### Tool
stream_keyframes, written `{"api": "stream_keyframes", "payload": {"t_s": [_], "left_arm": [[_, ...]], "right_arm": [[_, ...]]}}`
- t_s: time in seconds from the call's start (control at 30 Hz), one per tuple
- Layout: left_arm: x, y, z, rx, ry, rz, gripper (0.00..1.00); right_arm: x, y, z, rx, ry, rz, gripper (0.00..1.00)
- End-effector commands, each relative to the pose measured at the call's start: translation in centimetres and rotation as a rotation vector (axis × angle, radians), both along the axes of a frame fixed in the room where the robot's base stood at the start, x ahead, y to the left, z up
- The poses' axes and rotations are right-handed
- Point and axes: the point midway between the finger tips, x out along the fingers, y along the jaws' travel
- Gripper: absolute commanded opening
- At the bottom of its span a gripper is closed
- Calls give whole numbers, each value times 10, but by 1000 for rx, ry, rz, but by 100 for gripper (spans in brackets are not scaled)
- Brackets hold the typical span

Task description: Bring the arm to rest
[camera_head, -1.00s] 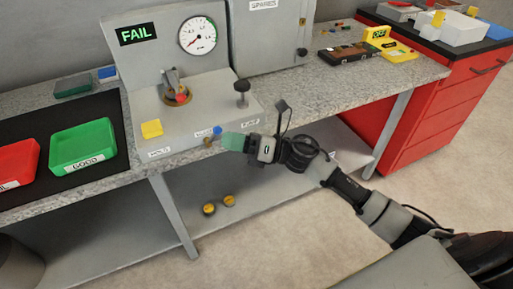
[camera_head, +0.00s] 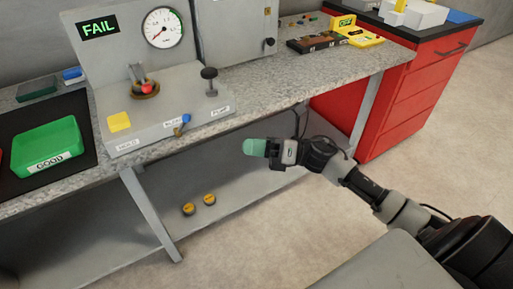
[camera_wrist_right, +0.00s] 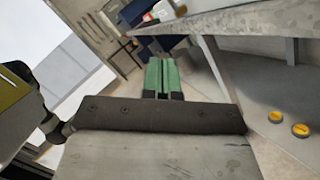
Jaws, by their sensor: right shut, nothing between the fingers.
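My right gripper (camera_head: 255,147) has green fingertips and is shut with nothing between them. It is in front of the workbench (camera_head: 290,92), apart from its front edge and a little below the top. In the right wrist view the green fingers (camera_wrist_right: 163,77) lie side by side, closed. My right arm comes in from the lower right of the head view. My left gripper does not show in either view.
On the bench stand a test rig with a FAIL display (camera_head: 98,28), a gauge (camera_head: 162,27), a blue-tipped lever (camera_head: 184,120) and a green GOOD tray (camera_head: 46,147). Yellow-topped pieces (camera_head: 189,209) lie on the lower shelf. A red drawer cabinet (camera_head: 416,88) stands right. Floor in front is clear.

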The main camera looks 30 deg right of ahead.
Motion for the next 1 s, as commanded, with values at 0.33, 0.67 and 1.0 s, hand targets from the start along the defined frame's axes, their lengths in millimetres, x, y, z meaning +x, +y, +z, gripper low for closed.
{"api": "stream_keyframes", "payload": {"t_s": [0.33, 0.67, 1.0], "left_arm": [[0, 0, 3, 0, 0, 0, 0], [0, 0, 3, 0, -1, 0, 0], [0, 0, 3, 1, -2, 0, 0]], "right_arm": [[-4, -9, -1, -1, -2, 0, 0], [-4, -8, -2, 1, 1, -2, 0], [17, -16, -47, 428, 424, -353, 0]]}}
